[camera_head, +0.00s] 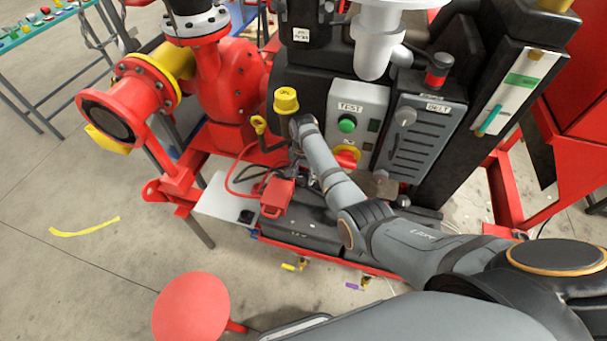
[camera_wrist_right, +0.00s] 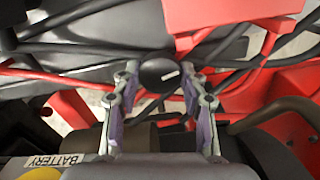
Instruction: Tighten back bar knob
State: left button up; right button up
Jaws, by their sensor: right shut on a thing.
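A round black knob (camera_wrist_right: 158,75) with a white line on its face sits between the two fingertips of my right gripper (camera_wrist_right: 160,84) in the right wrist view. The fingers are shut on it from both sides. The bar behind the knob cannot be made out clearly. In the head view my right arm reaches in from the lower right to the middle of the skid. The right gripper (camera_head: 301,172) is mostly hidden there by the wrist, and the knob cannot be seen. My left gripper is not in view.
Black cables and a red cable run close around the right gripper. A red clamp (camera_head: 276,196) lies near a dark battery (camera_head: 300,232). A panel with a green TEST button (camera_head: 347,124) and a grey BELT box (camera_head: 421,140) stand right of the wrist. A red stool (camera_head: 190,308) stands in front.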

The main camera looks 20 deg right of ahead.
jog(key=n+p, duration=0.2)
jog(key=n, duration=0.1)
jog(key=shift+r, duration=0.25)
jog(key=n+p, duration=0.1)
jog(key=n, duration=0.2)
jog(key=shift+f+n+p, duration=0.1)
jog(key=shift+n+p, duration=0.2)
jog(key=shift+n, duration=0.1)
jog(key=n+p, duration=0.1)
jog(key=n, duration=0.2)
jog(key=shift+n, duration=0.3)
jog(key=shift+n+p, duration=0.35)
jog(key=shift+n, duration=1.45)
jog(key=shift+w, duration=0.1)
jog(key=o, duration=1.1)
jog(key=shift+o, duration=0.2)
jog(key=shift+f, duration=0.15)
